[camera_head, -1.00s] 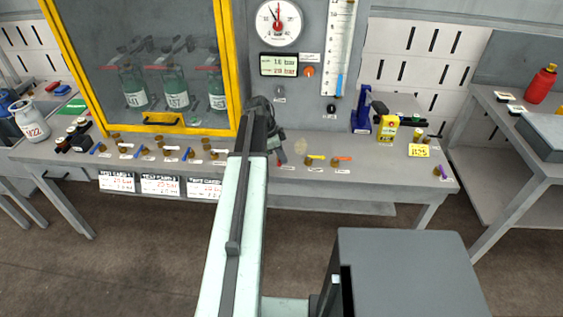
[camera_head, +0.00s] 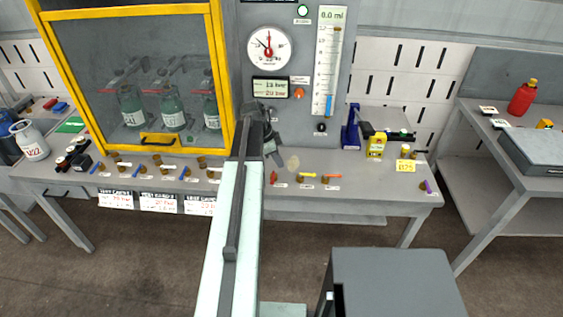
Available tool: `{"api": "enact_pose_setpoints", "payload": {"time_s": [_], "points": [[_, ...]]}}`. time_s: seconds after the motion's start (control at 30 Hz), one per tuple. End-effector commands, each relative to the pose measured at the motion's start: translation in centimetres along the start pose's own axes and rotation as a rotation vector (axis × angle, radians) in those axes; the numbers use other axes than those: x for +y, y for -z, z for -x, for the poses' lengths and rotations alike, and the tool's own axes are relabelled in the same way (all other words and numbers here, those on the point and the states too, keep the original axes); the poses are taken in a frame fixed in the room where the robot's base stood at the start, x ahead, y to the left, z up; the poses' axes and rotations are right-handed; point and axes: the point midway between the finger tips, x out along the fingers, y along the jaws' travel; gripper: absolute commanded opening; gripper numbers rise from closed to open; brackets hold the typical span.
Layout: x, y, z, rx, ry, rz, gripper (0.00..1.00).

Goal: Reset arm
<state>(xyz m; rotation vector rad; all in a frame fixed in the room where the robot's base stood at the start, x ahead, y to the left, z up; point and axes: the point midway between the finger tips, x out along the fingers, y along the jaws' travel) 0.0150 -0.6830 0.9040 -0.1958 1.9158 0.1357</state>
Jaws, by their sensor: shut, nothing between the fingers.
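My arm (camera_head: 238,220) reaches forward from the bottom of the view, a long pale link with a dark strip. Its far end bends down to my gripper (camera_head: 277,157), which is small and dark and is in front of the grey wall panel, above the workbench (camera_head: 345,199). The gripper is shut and I see nothing held in it. The wrist partly hides the fingers.
A yellow-framed cabinet (camera_head: 222,60) with several green bottles is left of my arm. Small valves and fittings line the bench. A gauge (camera_head: 269,47) and level tube (camera_head: 328,65) are behind. A blue device (camera_head: 350,130) and yellow device (camera_head: 376,146) stand right.

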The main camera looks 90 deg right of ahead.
Motion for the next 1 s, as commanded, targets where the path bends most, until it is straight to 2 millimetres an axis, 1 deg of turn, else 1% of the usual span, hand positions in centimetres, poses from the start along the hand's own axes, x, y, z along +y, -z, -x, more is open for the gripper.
{"api": "enact_pose_setpoints", "payload": {"time_s": [0.03,0.13,0.67,0.73,0.77,0.83,0.87,0.9,0.97,1.0], "points": [[-0.1,0.3,1.9,0.0,0.0,0.001,0.0],[-0.2,0.1,2.8,0.0,0.001,0.001,0.0],[-0.2,-0.2,2.6,0.0,0.001,0.002,0.0],[-0.4,-0.9,2.9,0.0,0.005,0.013,0.0],[-0.6,-1.7,3.2,0.0,0.009,0.025,0.0],[-1.2,-4.9,4.4,0.0,0.026,0.072,0.0],[-1.5,-6.8,5.1,0.0,0.037,0.1,0.0],[-1.9,-9.8,6.2,0.0,0.053,0.144,0.0],[-2.1,-14.8,8.0,0.0,0.08,0.218,0.0],[-1.8,-18.2,9.3,0.0,0.098,0.268,0.0]]}}
